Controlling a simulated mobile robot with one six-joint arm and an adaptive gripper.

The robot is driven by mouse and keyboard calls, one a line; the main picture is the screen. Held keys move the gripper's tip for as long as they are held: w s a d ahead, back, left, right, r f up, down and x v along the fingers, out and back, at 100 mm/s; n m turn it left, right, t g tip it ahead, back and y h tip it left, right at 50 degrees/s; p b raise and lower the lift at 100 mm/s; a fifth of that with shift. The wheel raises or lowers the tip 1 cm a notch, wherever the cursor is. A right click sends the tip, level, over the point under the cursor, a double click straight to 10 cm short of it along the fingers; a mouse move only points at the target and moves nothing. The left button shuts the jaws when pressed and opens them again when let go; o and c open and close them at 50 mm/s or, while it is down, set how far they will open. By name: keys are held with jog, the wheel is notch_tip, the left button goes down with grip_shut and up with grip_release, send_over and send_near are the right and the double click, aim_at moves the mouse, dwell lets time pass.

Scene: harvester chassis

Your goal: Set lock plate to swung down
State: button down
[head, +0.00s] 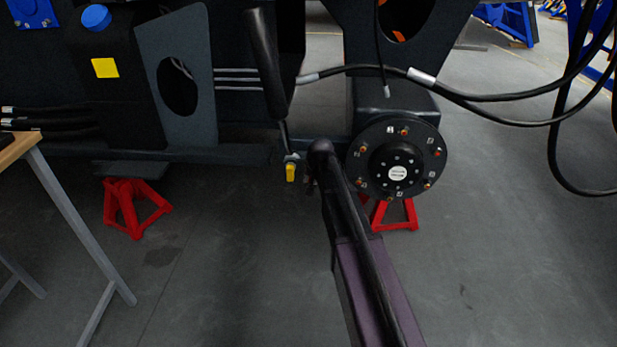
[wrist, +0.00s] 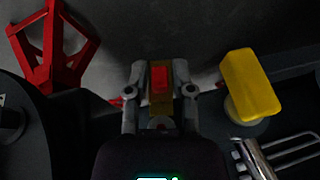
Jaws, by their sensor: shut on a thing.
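In the wrist view my gripper (wrist: 160,85) has its two grey fingers closed on a small ochre piece with a red face (wrist: 159,77), which appears to be the lock plate. The plate sits between the fingertips, and its pivot is hidden. A yellow block-like handle (wrist: 250,85) on a round base is just to the right of the gripper, apart from it. In the head view this yellow handle (head: 290,172) hangs below the chassis edge. There my gripper and the plate are mostly hidden behind the end of my arm.
A round dark hub (head: 398,160) with orange-tipped studs is right of my arm in the head view. Black hoses (head: 480,97) cross at upper right. Red stands (head: 133,205) hold the chassis. A table (head: 18,148) is at left. Silver rods (wrist: 290,150) lie close right of the gripper.

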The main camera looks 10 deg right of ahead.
jog(key=shift+d+h, duration=0.15)
jog(key=shift+h, duration=0.25)
dwell(0.3)
jog(key=c, duration=0.6)
grip_release()
jog(key=shift+c, duration=0.2)
jog(key=shift+f, duration=0.1)
